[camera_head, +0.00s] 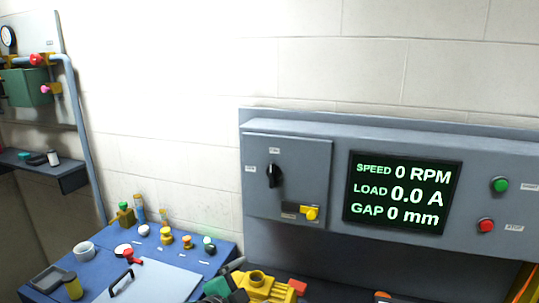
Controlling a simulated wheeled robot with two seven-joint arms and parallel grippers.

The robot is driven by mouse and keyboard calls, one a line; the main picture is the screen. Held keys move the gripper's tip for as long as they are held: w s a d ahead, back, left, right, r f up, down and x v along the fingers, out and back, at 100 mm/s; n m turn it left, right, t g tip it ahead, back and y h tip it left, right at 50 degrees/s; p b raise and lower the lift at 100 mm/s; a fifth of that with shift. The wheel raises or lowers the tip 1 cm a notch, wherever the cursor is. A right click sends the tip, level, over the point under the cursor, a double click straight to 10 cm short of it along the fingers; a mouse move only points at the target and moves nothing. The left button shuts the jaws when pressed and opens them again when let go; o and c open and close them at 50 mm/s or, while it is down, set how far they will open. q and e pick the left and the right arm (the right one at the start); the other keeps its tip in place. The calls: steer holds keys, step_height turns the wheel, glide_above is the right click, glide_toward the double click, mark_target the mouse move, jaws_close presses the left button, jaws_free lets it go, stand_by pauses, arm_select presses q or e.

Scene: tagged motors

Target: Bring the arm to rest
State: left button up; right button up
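Neither of my grippers shows clearly in the head view. A grey control cabinet (460,255) fills the right side of the wall.
A blue bench (205,262) at lower left carries several small knobs and bottles, a white ring (84,251), a grey tray (48,279) and a pale panel with a black handle (121,281). A green button (500,185) and red button (486,226) sit right of the display.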

arm_select(q)
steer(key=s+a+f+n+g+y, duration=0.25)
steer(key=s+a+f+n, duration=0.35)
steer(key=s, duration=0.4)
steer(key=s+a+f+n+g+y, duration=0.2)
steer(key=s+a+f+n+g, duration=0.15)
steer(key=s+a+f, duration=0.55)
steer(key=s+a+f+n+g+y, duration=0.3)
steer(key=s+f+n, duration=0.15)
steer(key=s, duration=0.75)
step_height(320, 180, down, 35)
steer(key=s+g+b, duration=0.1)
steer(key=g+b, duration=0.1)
steer(key=b, duration=0.1)
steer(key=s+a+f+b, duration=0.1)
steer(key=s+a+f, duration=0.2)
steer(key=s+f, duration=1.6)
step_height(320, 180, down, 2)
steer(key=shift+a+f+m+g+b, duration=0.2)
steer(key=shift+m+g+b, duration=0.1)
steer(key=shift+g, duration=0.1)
